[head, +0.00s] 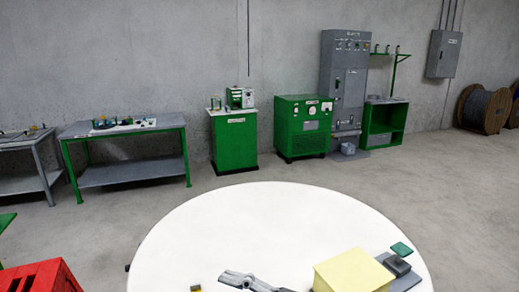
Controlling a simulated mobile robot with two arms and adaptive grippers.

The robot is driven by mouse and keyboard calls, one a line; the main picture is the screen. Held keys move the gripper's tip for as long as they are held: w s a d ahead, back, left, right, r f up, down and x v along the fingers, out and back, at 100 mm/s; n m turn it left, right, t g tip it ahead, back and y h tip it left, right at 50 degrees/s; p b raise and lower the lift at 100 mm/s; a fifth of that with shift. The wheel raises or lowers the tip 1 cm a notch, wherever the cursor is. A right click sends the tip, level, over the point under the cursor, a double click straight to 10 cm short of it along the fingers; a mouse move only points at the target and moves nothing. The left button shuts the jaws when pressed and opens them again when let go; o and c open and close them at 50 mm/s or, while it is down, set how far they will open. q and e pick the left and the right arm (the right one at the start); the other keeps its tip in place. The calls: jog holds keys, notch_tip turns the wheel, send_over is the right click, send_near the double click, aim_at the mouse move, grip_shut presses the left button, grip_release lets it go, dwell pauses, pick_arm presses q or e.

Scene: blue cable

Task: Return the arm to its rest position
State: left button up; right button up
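One gripper (236,279) shows at the bottom edge of the head view, low over a round white surface (215,225). Its grey fingers point left and its body runs off toward the bottom right, so I take it as my right one. It is seen edge-on and cut off by the frame, so its opening cannot be told. No object shows between its fingers. My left gripper is not seen. No blue cable is visible.
A pale yellow block (345,272) and a grey device with a green plate (401,248) are right of the gripper. A red crate (40,277) stands lower left. Workbenches (125,130), green cabinets (233,140) and cable reels (484,108) line the wall; floor between is clear.

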jog(key=w+d+r+m+t+h, duration=0.1)
jog(key=w+d+m+t+h, duration=0.2)
jog(key=d+m+t+h, duration=0.35)
jog(key=w+d+r+m+t+h, duration=0.1)
jog(key=w+d+m+t+h, duration=0.2)
jog(key=d+m+t, duration=0.5)
jog(key=s+d+f+m+g+h, duration=0.35)
jog(key=d+f+m+h, duration=0.7)
jog(key=f, duration=0.35)
jog(key=s+f+n+g, duration=0.1)
jog(key=s+f+g, duration=0.6)
jog(key=s, duration=0.4)
jog(key=s+f+g, duration=0.6)
jog(key=s+f, duration=0.2)
jog(key=s, duration=0.3)
notch_tip(320, 180, down, 27)
jog(key=s+g, duration=0.1)
jog(key=s+d+f, duration=0.2)
jog(key=s+f, duration=0.5)
jog(key=s, duration=0.1)
jog(key=s+d+f+g, duration=0.1)
jog(key=s+f, duration=0.7)
jog(key=shift+s+d+f, duration=0.2)
jog(key=shift+s+d, duration=0.2)
